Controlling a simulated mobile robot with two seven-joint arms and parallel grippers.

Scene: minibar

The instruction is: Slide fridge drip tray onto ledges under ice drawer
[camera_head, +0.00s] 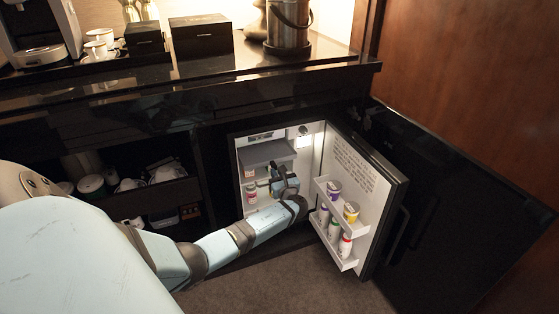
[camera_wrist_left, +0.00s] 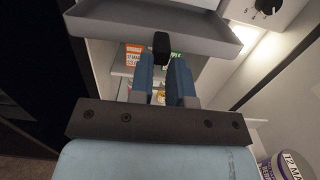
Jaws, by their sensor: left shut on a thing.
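The grey drip tray (camera_head: 262,154) is inside the upper part of the open fridge, under the white area at its top. In the left wrist view the tray (camera_wrist_left: 110,17) spans the top, with its front lip toward me. My left gripper (camera_head: 283,178) is in the fridge opening at the tray's front edge. Its two blue fingers (camera_wrist_left: 166,72) are shut on a small black tab (camera_wrist_left: 161,43) at the middle of the tray's front. The ledges and the tray's rear edge are hidden. My right gripper is not in view.
The fridge door (camera_head: 365,185) stands open at right, its racks holding several tubs and bottles. Cups (camera_head: 251,194) stand on a shelf below the tray. A dial (camera_wrist_left: 268,8) is at upper right in the wrist view. A dark cabinet frame borders the fridge.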

